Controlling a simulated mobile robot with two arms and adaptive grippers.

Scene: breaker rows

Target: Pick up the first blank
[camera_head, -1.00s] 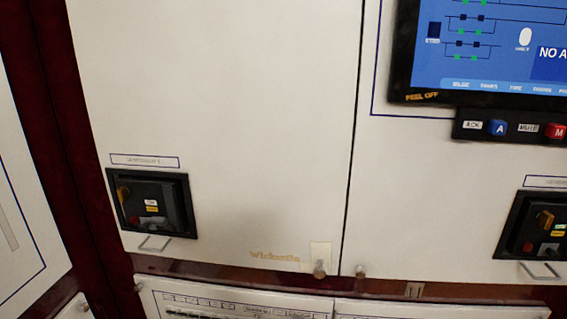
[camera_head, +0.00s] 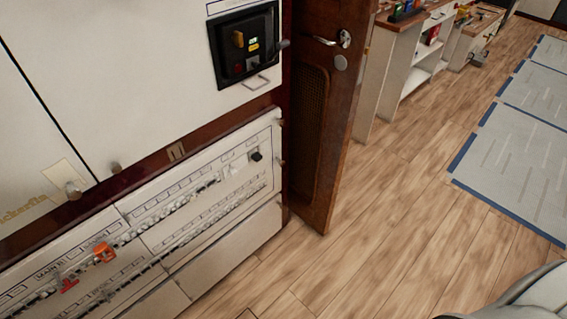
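No loose blank can be made out for sure. The white breaker panel (camera_head: 152,216) at the lower left carries long rows of small breakers, too small to tell blanks from switches. An orange piece (camera_head: 104,252) and a red piece (camera_head: 68,286) sit on its left part. A black knob (camera_head: 256,156) is at its upper right. Neither of my grippers is in view.
A dark wooden door (camera_head: 325,110) stands open beside the panel. Beyond it are a white shelf unit (camera_head: 418,75) with small coloured items on top and blue-edged grey mats (camera_head: 520,150). The wooden floor (camera_head: 400,225) between is clear.

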